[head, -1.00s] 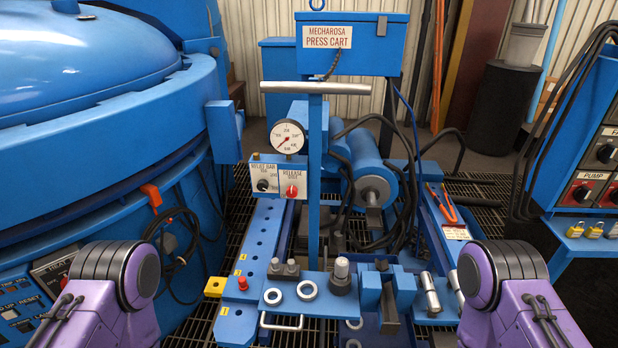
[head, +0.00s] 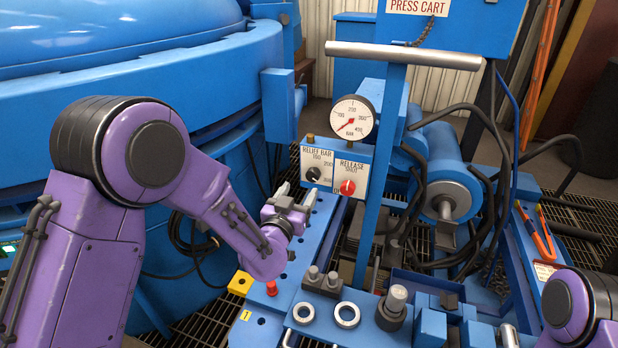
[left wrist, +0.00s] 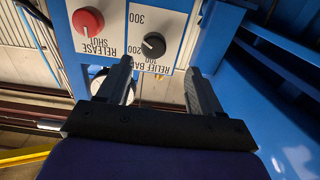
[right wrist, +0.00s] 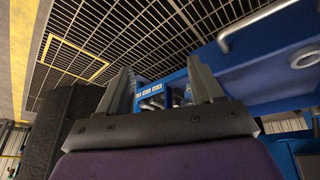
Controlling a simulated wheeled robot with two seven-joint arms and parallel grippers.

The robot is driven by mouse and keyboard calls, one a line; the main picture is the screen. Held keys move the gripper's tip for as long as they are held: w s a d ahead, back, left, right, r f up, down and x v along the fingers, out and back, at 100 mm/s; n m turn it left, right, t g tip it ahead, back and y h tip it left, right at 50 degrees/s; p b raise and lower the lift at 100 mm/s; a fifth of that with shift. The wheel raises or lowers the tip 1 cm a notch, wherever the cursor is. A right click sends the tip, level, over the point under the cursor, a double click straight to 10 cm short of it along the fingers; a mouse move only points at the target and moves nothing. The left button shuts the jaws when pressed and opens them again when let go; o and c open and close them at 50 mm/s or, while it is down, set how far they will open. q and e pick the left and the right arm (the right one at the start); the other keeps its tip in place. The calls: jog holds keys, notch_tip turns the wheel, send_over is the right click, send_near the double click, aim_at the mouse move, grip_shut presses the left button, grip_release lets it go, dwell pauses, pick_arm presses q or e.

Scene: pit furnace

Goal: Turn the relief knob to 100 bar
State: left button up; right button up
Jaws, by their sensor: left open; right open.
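The black relief knob (head: 313,174) sits on the white RELIEF BAR plate of the blue panel, below the pressure gauge (head: 352,118). My left gripper (head: 297,192) is open and empty, just below and left of the knob in the head view. In the left wrist view the relief knob (left wrist: 154,45) appears upside down, ahead of the open fingertips (left wrist: 156,80), not between them. The labels 200 and 300 show beside it; its exact setting I cannot tell. My right gripper (right wrist: 161,78) is open and empty in the right wrist view; the head view does not show it.
The red release knob (head: 347,187) sits close beside the relief knob. A grey handle bar (head: 403,55) on a blue post stands in front of the panel. Rings (head: 347,314) and pegs occupy the cart's front. The blue furnace body (head: 140,50) fills the upper left.

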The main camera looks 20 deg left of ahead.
aim_at(312, 178)
pick_arm(q)
jog(key=w, duration=0.2)
jog(key=w+d, duration=0.1)
jog(key=w, duration=0.4)
jog(key=shift+w+d+f, duration=0.1)
jog(key=shift+w+d, duration=0.05)
jog(key=shift+w, duration=0.1)
